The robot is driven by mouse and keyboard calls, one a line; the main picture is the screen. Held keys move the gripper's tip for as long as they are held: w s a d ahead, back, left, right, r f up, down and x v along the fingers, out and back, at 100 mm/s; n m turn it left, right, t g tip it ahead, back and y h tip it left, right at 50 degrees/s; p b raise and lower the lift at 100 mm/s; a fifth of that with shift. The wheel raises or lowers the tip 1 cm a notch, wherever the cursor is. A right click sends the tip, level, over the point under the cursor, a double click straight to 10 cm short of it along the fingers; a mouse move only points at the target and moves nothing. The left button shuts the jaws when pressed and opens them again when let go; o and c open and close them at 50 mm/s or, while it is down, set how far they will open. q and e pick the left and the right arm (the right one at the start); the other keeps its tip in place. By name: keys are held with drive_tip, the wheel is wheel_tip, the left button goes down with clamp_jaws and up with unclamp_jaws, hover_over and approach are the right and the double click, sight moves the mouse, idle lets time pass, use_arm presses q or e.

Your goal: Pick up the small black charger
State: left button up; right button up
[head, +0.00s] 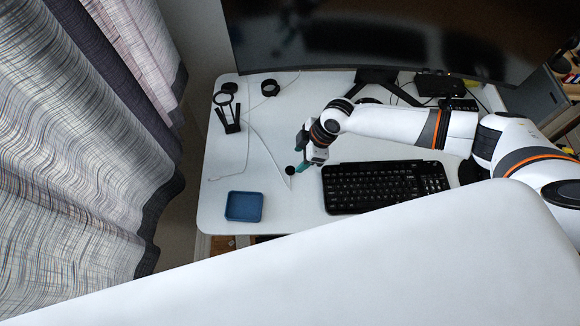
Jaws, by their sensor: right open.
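A small black round object (290,170), which looks like the small black charger, lies on the white desk left of the keyboard. The gripper is open. The fingertips are very small in the view, and I cannot tell whether they touch the object or stand around it. My left gripper is not in view.
A black keyboard (385,185) lies just right of the gripper. A blue square tray (244,206) stands at the front left. A large monitor (400,38) spans the back.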

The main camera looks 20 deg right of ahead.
sight(291, 170)
drive_tip(key=x, duration=0.1)
drive_tip(key=p+x, duration=0.1)
drive_tip(key=x, duration=0.1)
drive_tip(key=shift+w+d+f, duration=0.15)
drive_tip(key=shift+f, duration=0.1)
drive_tip(key=shift+x, duration=1.2)
drive_tip(key=shift+f, duration=0.55)
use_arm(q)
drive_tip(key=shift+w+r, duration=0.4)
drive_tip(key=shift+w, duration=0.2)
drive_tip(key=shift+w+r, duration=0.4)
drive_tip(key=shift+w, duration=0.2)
use_arm(e)
drive_tip(key=c, duration=1)
